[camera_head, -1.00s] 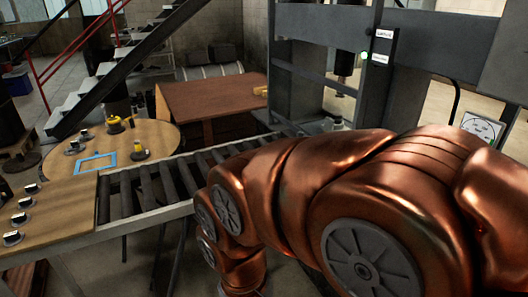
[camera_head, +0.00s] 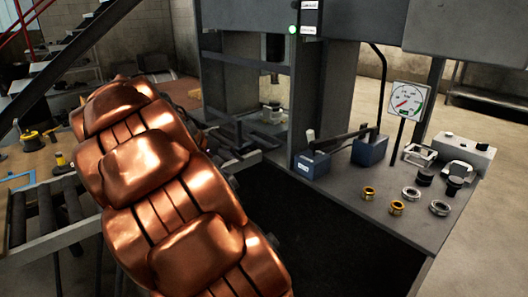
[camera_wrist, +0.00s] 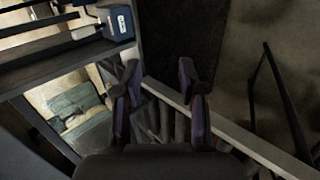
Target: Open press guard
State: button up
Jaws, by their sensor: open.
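The press (camera_head: 337,75) is a tall grey steel frame in the middle of the head view. A small label panel with a green light (camera_head: 293,30) is on its upright. The press opening (camera_head: 245,75) is left of that upright, with a ram and small parts inside. I cannot pick out a separate guard or its handle. My copper arm covers the left middle of the head view and hides my gripper there. In the wrist view my gripper (camera_wrist: 160,88) is open, with dark, purple-edged fingers apart and nothing between them. A grey rail passes behind them, apart or touching I cannot tell.
A grey bench (camera_head: 345,205) right of the press holds a blue lever pump (camera_head: 369,150), a gauge (camera_head: 407,99), several rings and a pale box (camera_head: 462,153). Open floor lies at far right.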

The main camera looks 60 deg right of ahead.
jog(key=w+d+f+g+h+b, duration=0.1)
jog(key=w+d+h+b, duration=0.2)
jog(key=d, duration=0.4)
jog(key=w+d+f+h+b, duration=0.1)
jog(key=w+d+f+b, duration=0.1)
jog(key=w+d, duration=0.4)
jog(key=h+b, duration=0.3)
jog(key=b, duration=0.3)
send_near(263, 143)
jog(key=d, duration=0.3)
jog(key=shift+s+f+x, duration=0.15)
jog(key=shift+x, duration=1.85)
jog(key=shift+s+f+x, duration=0.1)
jog(key=shift+f+x, duration=0.1)
jog(key=shift+x, duration=1.8)
jog(key=shift+a, duration=0.15)
jog(key=shift+c, duration=0.2)
grip_shut()
